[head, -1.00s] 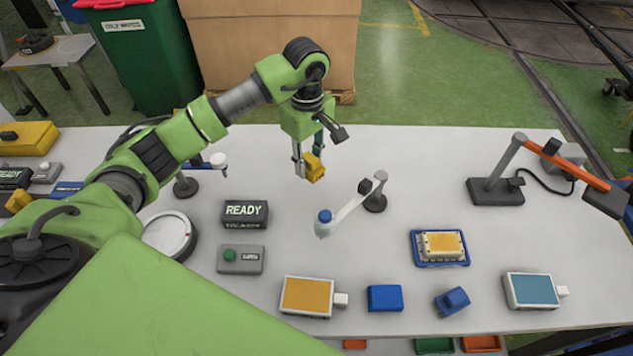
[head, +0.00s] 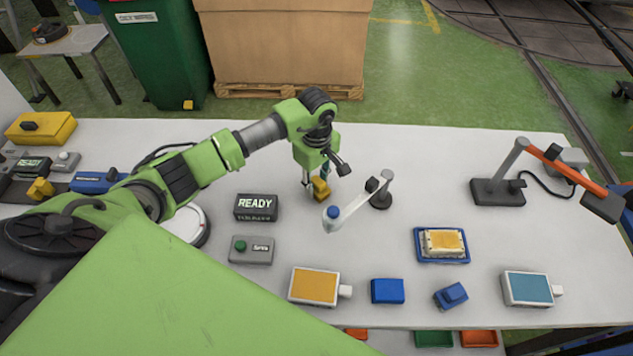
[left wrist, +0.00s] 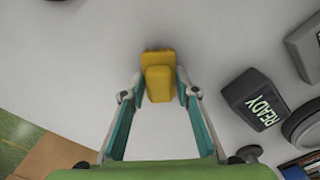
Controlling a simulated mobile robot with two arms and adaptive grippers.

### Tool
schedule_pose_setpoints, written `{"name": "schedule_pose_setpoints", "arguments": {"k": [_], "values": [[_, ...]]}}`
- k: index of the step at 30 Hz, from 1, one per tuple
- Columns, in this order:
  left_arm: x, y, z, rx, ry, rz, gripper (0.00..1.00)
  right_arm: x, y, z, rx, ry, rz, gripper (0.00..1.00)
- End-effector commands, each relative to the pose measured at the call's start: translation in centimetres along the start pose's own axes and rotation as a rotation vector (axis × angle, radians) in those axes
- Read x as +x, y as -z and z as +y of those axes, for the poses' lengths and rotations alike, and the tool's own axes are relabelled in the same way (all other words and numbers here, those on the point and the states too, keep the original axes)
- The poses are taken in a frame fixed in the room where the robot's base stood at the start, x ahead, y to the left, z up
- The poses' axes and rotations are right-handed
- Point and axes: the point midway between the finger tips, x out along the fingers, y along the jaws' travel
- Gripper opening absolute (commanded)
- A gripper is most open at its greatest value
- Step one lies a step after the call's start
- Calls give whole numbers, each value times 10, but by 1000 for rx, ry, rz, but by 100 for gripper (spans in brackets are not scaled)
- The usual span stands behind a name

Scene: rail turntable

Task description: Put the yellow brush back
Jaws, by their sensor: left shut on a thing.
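The yellow brush (head: 321,188) is between the fingers of my left gripper (head: 315,181), near the middle of the white table. In the left wrist view, the brush (left wrist: 159,80) shows as a yellow block with a wider far end, and the fingers of my gripper (left wrist: 160,93) are shut on its sides. The brush is low, close to the tabletop; whether it touches cannot be told. A blue brush-like block (head: 451,296) lies near the table's front edge. My right gripper is not in view.
An orange-topped pad (head: 314,286), blue block (head: 387,291), blue tray (head: 427,258) and blue-topped pad (head: 528,288) lie nearer the front.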

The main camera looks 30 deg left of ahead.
Motion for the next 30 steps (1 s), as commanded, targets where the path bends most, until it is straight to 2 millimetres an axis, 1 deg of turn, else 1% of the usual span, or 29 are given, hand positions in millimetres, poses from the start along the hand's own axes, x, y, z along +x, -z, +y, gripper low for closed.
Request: {"name": "schedule_pose_setpoints", "arguments": {"k": [1,2,3,4,13,17,18,20,22,30], "values": [[3,0,0,0,0,1,11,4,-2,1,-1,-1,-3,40],[3,0,0,0,0,0,31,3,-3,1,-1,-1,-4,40],[2,0,0,0,0,0,41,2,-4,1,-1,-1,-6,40],[2,0,0,0,0,0,45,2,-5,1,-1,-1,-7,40],[1,0,0,0,0,0,45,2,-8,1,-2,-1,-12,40],[-4,0,0,0,0,-1,45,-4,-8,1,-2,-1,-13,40],[-5,1,1,0,-3,1,45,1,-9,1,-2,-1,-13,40],[-14,1,2,2,-5,3,45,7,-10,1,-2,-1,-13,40],[-27,2,1,2,-6,5,45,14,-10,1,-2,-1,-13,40],[-86,1,1,1,-5,3,45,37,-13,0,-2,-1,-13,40]]}}
